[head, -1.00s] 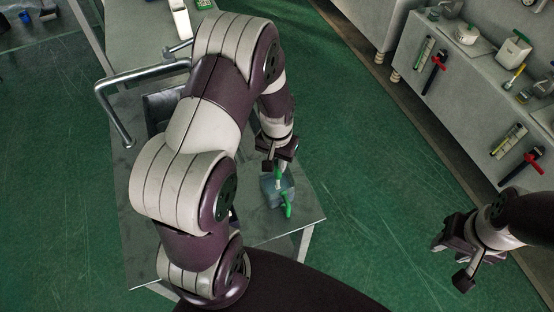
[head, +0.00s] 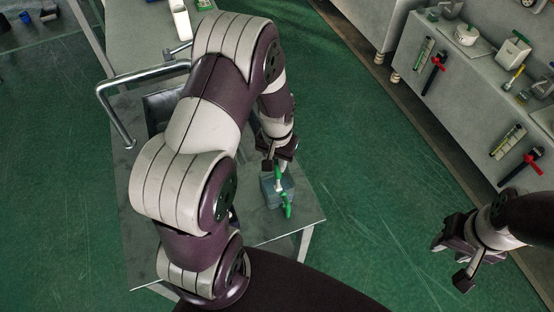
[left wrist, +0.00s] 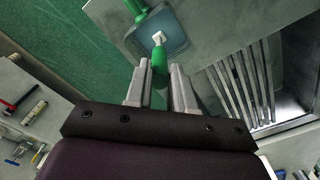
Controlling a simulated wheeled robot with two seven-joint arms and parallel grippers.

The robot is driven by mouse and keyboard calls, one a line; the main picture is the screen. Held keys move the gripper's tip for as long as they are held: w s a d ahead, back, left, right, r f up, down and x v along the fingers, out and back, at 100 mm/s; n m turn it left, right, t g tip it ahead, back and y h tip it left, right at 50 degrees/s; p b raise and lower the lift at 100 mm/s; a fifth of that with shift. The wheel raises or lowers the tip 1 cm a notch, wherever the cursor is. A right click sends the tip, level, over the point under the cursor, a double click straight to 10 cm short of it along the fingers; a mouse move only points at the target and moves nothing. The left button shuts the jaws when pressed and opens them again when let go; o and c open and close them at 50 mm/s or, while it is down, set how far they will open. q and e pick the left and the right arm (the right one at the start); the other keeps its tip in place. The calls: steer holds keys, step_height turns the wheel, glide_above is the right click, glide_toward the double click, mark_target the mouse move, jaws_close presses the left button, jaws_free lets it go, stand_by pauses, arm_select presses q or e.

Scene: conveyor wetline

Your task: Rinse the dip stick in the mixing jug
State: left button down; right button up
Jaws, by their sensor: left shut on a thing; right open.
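The dip stick (left wrist: 158,62) has a green grip and a white end. My left gripper (left wrist: 160,80) is shut on its green part. The mixing jug (left wrist: 178,40) is a bluish, see-through vessel with a green handle (left wrist: 140,8). In the head view the jug (head: 269,191) stands near the right edge of the steel table, just below my left gripper (head: 279,161). The stick's white end lies over the jug's opening; how deep it reaches I cannot tell. My right gripper (head: 454,262) is open and empty, apart from the table.
The steel table (head: 300,217) has a sink with a slatted grid (left wrist: 240,85) beside the jug and a bent metal rail (head: 112,112). A grey bench (head: 445,95) with several tools runs along the right. Green floor lies open between.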

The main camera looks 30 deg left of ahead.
step_height(320, 180, up, 9)
steer(key=p, duration=0.8)
step_height(320, 180, up, 4)
steer(key=p, duration=0.4)
steer(key=shift+r, duration=0.1)
stand_by(0.5)
stand_by(0.4)
